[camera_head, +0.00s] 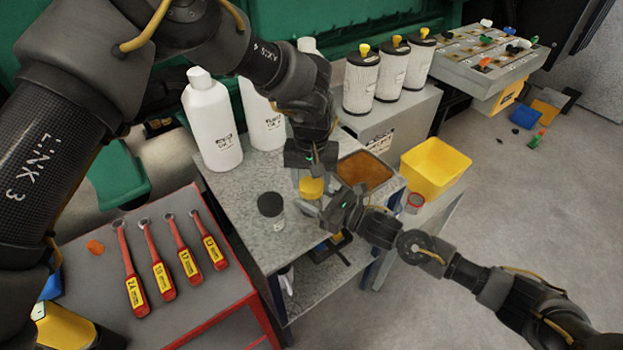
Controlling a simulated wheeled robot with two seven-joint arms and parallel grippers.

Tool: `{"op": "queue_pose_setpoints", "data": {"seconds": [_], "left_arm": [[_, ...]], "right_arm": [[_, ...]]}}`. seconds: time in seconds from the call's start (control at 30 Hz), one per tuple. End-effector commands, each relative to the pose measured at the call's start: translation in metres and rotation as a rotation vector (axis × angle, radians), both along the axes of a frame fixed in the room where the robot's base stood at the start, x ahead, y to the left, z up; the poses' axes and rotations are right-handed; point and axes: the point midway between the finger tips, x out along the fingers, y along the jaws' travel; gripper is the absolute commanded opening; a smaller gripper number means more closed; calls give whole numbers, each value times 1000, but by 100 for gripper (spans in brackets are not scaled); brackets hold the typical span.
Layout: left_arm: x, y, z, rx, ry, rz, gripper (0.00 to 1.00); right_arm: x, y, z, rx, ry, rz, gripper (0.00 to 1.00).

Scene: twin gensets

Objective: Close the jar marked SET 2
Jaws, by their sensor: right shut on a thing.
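A jar (308,205) with a yellow lid (311,186) stands near the right edge of the grey bench. Any marking on it is too small to read. My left gripper (311,172) points down right over the yellow lid; whether its fingers are open or touch the lid cannot be told. My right gripper (328,212) comes in from the right and is shut on the jar's body, partly hiding it. A second jar (272,210) with a dark lid stands just to the left, apart from both grippers; its label is not readable.
White bottles (213,125) stand behind on the bench (240,255). A brown-filled tray (365,172) and a yellow bin (432,168) are at right, near a small red-topped container (415,202). Several red-handled tools (161,272) lie on the red-edged cart at left.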

Motion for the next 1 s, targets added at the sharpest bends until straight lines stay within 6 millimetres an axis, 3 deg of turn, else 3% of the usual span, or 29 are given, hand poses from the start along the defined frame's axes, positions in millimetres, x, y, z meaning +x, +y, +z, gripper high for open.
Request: {"op": "queue_pose_setpoints", "data": {"seconds": [0.03,0.13,0.47,0.8,1.0], "left_arm": [[0,0,0,-1,-1,1,60],[0,0,0,-1,-1,1,73],[0,0,2,0,-1,3,73],[1,0,40,-1,-3,3,73],[0,0,45,0,1,3,73]], "right_arm": [[0,0,-1,-1,2,1,0],[0,0,-1,-1,2,1,0],[0,0,-1,0,1,0,0],[0,0,-1,0,1,0,0],[0,0,-1,-1,1,0,0]]}}
